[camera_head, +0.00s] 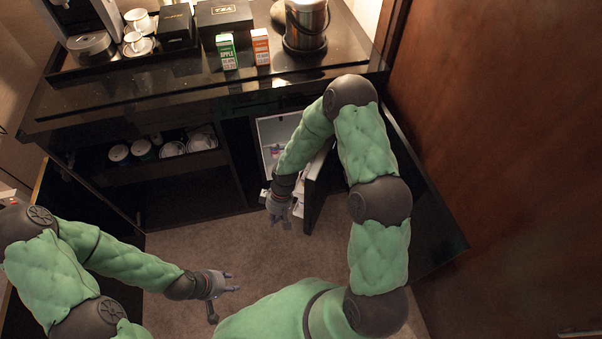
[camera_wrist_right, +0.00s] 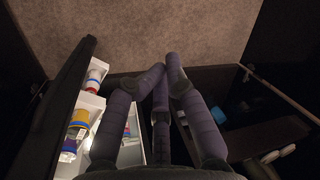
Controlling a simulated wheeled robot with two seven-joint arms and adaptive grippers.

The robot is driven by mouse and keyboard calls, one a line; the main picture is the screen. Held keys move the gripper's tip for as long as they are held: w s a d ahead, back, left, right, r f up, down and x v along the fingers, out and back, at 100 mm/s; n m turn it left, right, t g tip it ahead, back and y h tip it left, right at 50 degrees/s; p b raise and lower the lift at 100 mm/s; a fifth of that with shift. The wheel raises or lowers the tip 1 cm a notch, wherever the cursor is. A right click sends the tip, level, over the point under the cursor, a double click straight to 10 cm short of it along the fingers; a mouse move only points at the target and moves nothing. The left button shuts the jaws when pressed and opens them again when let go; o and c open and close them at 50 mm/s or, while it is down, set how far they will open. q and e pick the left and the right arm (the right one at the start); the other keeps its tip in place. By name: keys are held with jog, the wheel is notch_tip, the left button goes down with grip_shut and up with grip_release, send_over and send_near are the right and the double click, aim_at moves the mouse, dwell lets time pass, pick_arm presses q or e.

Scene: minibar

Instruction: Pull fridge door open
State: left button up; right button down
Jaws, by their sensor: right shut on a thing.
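The minibar fridge stands open under the counter, with its white interior (camera_head: 272,135) showing in the head view. Its dark door (camera_head: 318,185) stands swung out to the right; in the right wrist view the door (camera_wrist_right: 62,115) is at the left, with white shelves on its inner side. My right gripper (camera_head: 279,217) is at the door's inner side, low and near its free edge. Its fingers (camera_wrist_right: 165,75) are drawn close together; the contact with the door is hard to see. My left gripper (camera_head: 225,292) is open and empty above the carpet, away from the fridge.
The counter (camera_head: 200,87) holds cups, boxes, a green carton (camera_head: 227,52), an orange carton (camera_head: 261,47) and a steel ice bucket (camera_head: 305,25). An open cabinet with crockery (camera_head: 172,149) is left of the fridge. A wooden wall (camera_head: 500,130) bounds the right. Carpet (camera_head: 190,235) is free in front.

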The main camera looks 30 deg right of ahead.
jog(key=w+d+r+n+h+p, duration=0.1)
jog(key=w+d+r+n+h, duration=0.15)
jog(key=w+d+r, duration=0.45)
jog(key=n+h+p, duration=0.1)
jog(key=n+h, duration=0.1)
jog(key=h, duration=0.1)
send_near(308, 172)
jog(key=w+a+f, duration=0.2)
jog(key=w+a, duration=0.1)
jog(key=shift+g, duration=0.4)
jog(key=s+d+f+b, duration=0.1)
jog(key=f, duration=0.2)
jog(key=s+d+f+b, duration=0.1)
jog(key=d+f+b, duration=0.1)
jog(key=f, duration=0.1)
jog(key=s+d+f+b, duration=0.2)
jog(key=f, duration=0.1)
jog(key=shift+f, duration=0.2)
jog(key=shift+s+d, duration=0.1)
